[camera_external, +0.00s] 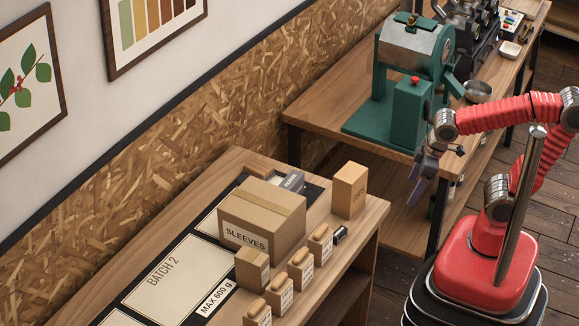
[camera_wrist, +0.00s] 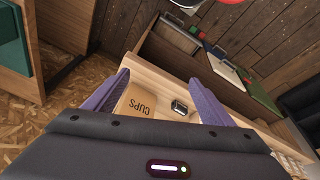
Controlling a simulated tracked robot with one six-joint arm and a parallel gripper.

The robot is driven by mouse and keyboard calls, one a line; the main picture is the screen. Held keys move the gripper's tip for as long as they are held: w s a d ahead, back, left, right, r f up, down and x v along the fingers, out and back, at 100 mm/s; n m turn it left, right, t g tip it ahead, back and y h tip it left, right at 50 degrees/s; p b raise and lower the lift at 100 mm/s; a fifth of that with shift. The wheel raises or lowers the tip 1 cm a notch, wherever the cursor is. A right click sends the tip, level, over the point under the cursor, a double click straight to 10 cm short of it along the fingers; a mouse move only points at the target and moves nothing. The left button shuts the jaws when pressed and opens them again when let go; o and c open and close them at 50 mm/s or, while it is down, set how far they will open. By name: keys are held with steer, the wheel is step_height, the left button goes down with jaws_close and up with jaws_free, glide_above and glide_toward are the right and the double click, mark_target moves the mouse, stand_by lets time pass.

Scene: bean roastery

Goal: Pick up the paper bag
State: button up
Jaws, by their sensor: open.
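A small brown block-shaped package (camera_external: 252,270), which looks like the paper bag, stands on the near wooden counter in front of the large SLEEVES carton (camera_external: 262,218). I cannot make it out in the wrist view. My gripper (camera_external: 415,178) is open and empty, held in the air to the right of the counter, well apart from the package. Its two purple fingers frame the wrist view (camera_wrist: 158,78). Beyond them a tan CUPS box (camera_wrist: 136,104) shows partly behind the left finger; it stands upright at the counter's right end in the external view (camera_external: 349,190).
Several small labelled packs with tan tops (camera_external: 301,268) line the counter's front edge, near a small black object (camera_external: 340,234). A green machine (camera_external: 410,85) stands on the far table. The BATCH 2 sheet (camera_external: 180,275) is clear.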

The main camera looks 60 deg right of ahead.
steer(key=a+f+n+h, duration=0.3)
steer(key=a+f+n, duration=0.25)
steer(key=n, duration=0.25)
steer(key=n+t+y, duration=0.2)
steer(key=n+t, duration=0.8)
steer(key=n, duration=1.3)
glide_toward(327, 242)
steer(key=x, duration=0.3)
steer(key=shift+s+d+f, duration=0.15)
steer(key=shift+d+f, duration=0.05)
steer(key=shift+d, duration=0.05)
steer(key=shift+x, duration=4.3)
